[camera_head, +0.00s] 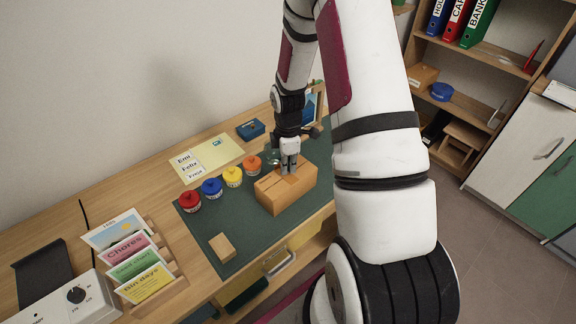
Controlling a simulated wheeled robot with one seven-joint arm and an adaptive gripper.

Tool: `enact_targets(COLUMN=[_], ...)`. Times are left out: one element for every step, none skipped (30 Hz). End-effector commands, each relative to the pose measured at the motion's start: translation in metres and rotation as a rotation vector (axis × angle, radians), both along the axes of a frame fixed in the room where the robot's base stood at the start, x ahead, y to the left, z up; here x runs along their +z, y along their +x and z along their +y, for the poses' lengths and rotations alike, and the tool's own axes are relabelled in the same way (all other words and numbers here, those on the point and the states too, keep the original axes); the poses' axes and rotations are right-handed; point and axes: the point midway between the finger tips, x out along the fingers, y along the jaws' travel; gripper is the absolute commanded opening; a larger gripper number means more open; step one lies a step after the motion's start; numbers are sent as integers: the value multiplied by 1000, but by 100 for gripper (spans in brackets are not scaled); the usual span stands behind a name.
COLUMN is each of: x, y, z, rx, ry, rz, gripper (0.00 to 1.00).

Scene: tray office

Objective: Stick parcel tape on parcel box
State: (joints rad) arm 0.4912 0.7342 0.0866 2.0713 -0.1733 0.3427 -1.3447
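The brown parcel box (290,198) sits closed on the green desk mat (207,287). My gripper (289,172) points straight down, with its fingertips at or just above the middle of the box top. I cannot tell if they touch it. A slightly darker brown patch shows on the box top around the fingertips; I cannot tell if it is parcel tape or a seam. Whether the fingers are open, shut or holding something is too small to tell. No separate roll of tape is clearly visible.
Red (189,201), blue (212,188), yellow (233,177) and orange (252,165) pots stand left of the box. A small tan block (222,247) lies at the mat's front. A card rack (160,287) stands at left. My arm hides the desk's right side.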

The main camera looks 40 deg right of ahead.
Motion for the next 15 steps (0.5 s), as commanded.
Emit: enact_targets(x=[0,0,0,0,0,0,-1,-1,-2,-2,-3,-3,-4,-4,-5], y=[0,0,0,0,0,0,0,0,0,0,0,0,0,0,0], z=[0,0,0,0,0,0,0,0,0,0,0,0,0,0,0], rx=[0,0,0,0,0,0,0,0,0,0,0,0,0,0,0], ry=[0,0,0,0,0,0,0,0,0,0,0,0,0,0,0], rz=[0,0,0,0,0,0,0,0,0,0,0,0,0,1,1], gripper=[0,0,0,0,0,0,0,0,0,0,0,0,0,0,0])
